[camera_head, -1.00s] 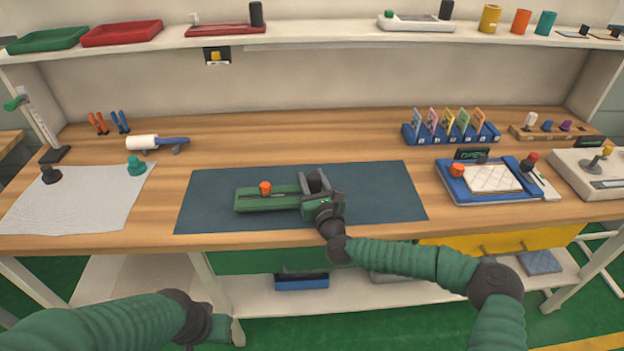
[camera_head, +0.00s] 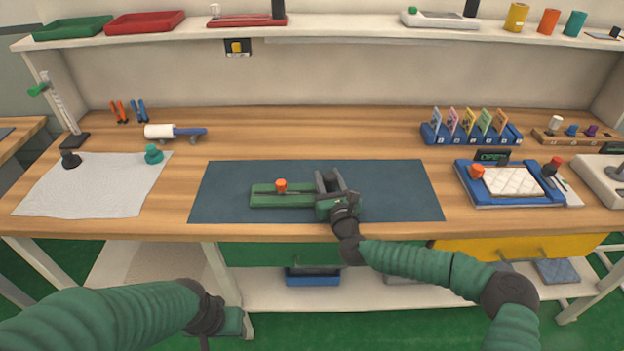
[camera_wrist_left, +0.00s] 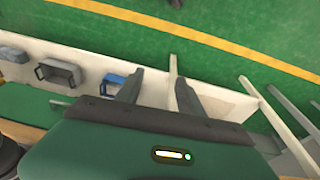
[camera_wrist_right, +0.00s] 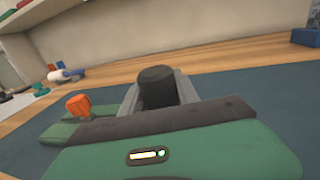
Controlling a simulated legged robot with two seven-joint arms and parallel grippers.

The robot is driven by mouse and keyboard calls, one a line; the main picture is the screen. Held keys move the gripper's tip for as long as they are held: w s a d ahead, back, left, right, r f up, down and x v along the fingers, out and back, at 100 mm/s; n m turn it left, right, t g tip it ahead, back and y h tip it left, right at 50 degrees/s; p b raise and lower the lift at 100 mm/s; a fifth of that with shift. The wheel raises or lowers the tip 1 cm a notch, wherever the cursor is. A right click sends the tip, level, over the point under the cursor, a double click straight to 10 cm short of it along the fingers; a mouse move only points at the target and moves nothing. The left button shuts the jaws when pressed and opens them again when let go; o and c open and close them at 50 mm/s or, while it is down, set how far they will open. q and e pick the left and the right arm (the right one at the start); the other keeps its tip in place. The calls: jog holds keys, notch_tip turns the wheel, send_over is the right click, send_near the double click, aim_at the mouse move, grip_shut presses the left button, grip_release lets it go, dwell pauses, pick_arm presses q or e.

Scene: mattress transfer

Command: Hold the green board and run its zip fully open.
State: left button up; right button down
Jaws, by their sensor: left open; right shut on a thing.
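The green board (camera_head: 268,196) lies flat on a dark blue mat, with a dark zip line along it. An orange knob (camera_head: 281,185) stands on the zip line towards the board's left end; it also shows in the right wrist view (camera_wrist_right: 78,104). My right gripper (camera_head: 332,182) is shut on a black knob (camera_wrist_right: 157,84) at the board's right end, and covers that end in the head view. My left gripper (camera_wrist_left: 157,92) is open and empty, low in front of the bench; its wrist shows at the bottom left of the head view.
The dark mat (camera_head: 400,200) is clear around the board. A white sheet (camera_head: 95,190) with two knobbed pieces lies left. A blue tray (camera_head: 515,199) with a quilted pad sits right, below a blue card rack (camera_head: 470,137). A white roller (camera_head: 160,131) lies behind left.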

pick_arm(q)
jog(key=d+f+n+g+h, duration=0.2)
jog(key=d+f+n+h, duration=0.1)
jog(key=d+n+h, duration=0.3)
jog(key=w+d+r+n+t+h, duration=0.1)
jog(key=w+d+r+n+h, duration=0.15)
jog(key=w+d+n, duration=0.4)
jog(key=n+t, duration=1.4)
jog(key=n, duration=0.2)
send_near(278, 186)
jog(key=shift+s+a+f, duration=0.1)
jog(key=shift+s+f, duration=0.15)
jog(key=shift+s, duration=0.05)
jog(key=shift+w+r+n, duration=0.1)
jog(key=shift+w+n, duration=0.25)
jog(key=shift+w, duration=0.05)
jog(key=x, duration=1.1)
jog(key=shift+w+r, duration=0.1)
grip_shut()
